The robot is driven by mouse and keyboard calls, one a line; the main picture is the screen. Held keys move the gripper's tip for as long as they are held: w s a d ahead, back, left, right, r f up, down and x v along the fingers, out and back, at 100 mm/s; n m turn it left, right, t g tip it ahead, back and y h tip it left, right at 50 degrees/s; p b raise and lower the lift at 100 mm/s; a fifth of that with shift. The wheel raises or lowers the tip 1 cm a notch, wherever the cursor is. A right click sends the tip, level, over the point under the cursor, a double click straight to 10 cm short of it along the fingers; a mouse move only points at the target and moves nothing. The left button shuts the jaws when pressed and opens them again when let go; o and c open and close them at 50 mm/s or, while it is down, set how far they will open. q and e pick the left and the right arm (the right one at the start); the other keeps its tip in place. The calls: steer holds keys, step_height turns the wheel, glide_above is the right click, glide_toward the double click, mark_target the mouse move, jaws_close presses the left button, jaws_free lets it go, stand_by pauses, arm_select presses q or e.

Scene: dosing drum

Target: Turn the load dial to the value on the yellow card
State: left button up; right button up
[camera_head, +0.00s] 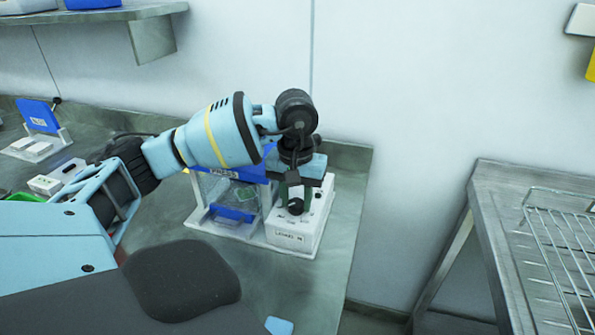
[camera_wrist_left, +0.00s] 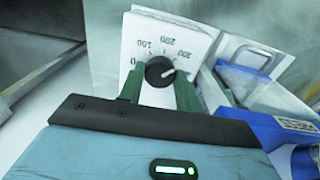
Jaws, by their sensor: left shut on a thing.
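The load dial is a black knob (camera_wrist_left: 160,71) on the white face of a small box, with printed numbers 0, 100, 200 and 300 around it. A pale pointer line on the knob points roughly right, on the 300 side; its exact value is unclear. My left gripper (camera_head: 293,190) comes down over the white box (camera_head: 290,238) and is shut on the knob. In the left wrist view its two green fingers (camera_wrist_left: 159,88) stand on either side of the knob. A yellow piece (camera_head: 591,66) is cut off at the right edge; no value is readable. My right gripper is not in view.
A clear-walled unit with blue parts (camera_head: 232,214) stands directly left of the white box. A blue-backed device (camera_head: 38,116) sits farther left on the steel bench. A wire rack (camera_head: 560,240) lies on a separate steel table at right, across a gap.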

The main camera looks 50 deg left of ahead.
mark_target(296, 202)
arm_select(q)
steer(key=shift+r, duration=0.1)
stand_by(0.4)
steer(key=o, duration=1)
step_height(296, 202, up, 8)
steer(key=shift+f, duration=0.1)
stand_by(0.4)
